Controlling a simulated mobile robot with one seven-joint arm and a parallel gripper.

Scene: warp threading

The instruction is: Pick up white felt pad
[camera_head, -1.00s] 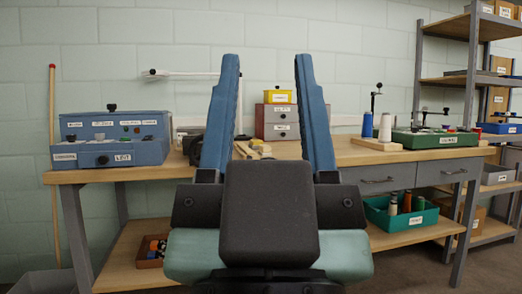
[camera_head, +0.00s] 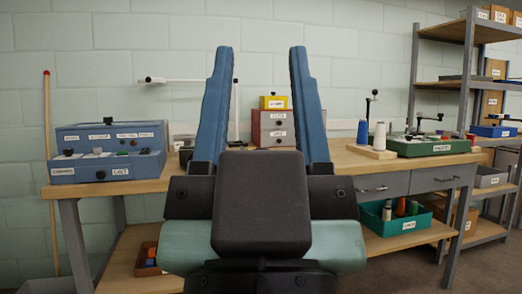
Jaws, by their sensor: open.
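My gripper (camera_head: 260,58) is open in the middle of the head view. Its two blue fingers point up, wide apart, with only the wall and bench items showing between them. The fingers and the dark palm stand in front of the middle of the wooden workbench (camera_head: 345,165) and hide part of its top. I cannot make out a white felt pad anywhere in this view.
A blue labelled box (camera_head: 112,150) stands on the bench's left. Drawers (camera_head: 277,127) with a yellow box (camera_head: 273,102) on top, thread spools (camera_head: 380,137) and a green case (camera_head: 432,147) stand further right. A green bin (camera_head: 400,226) sits underneath. Metal shelving (camera_head: 465,70) stands at right.

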